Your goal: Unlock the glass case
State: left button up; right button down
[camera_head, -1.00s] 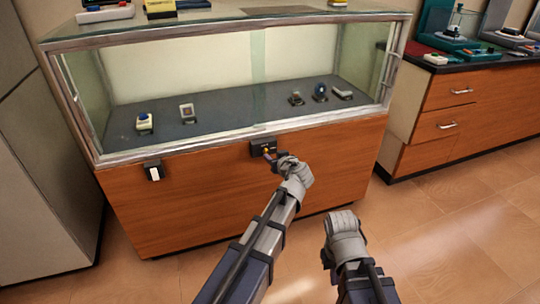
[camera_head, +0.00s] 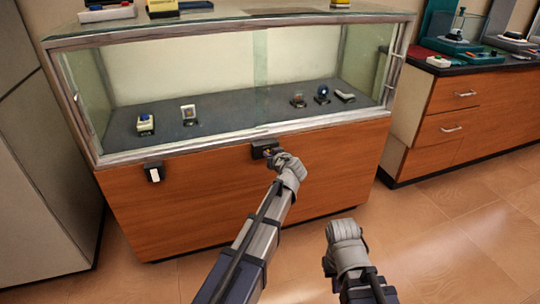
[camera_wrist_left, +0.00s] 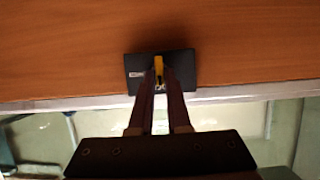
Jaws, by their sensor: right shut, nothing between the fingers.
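The glass case (camera_head: 200,78) stands in front of me, glass above a wooden front panel. A small dark lock box (camera_head: 264,146) sits on the wood just below the metal frame; it also shows in the left wrist view (camera_wrist_left: 190,64). My left gripper (camera_head: 275,156) is at this lock box, its fingers shut on a small yellow key (camera_wrist_left: 158,68). The key's tip is hidden; I cannot tell how far it is in the lock. My right gripper (camera_head: 342,228) is shut and empty, low in front of the case.
A small dark holder with a white front (camera_head: 154,173) is on the panel to the left. A wooden drawer cabinet (camera_head: 465,110) is at the right. The floor (camera_head: 440,220) there is clear.

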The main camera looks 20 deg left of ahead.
pick_arm(q)
grip_shut()
dwell(0.3)
jog(key=m+y+b, duration=0.2)
jog(key=m+b, duration=0.1)
jog(key=m, duration=0.1)
jog(key=f+m+g+y+b, duration=0.1)
jog(key=m+y+b, duration=0.2)
jog(key=m, duration=0.1)
jog(key=d+m+y+b, duration=0.1)
jog(key=m+y+b, duration=0.1)
jog(key=m+b, duration=0.2)
jog(key=shift+w+d+f+m+g, duration=0.1)
jog(key=shift+w+f+m+g, duration=0.25)
jog(key=shift+m, duration=0.25)
jog(key=shift+w+r, duration=0.1)
dwell(0.6)
jog(key=o, duration=0.6)
grip_release()
jog(key=shift+c, duration=0.2)
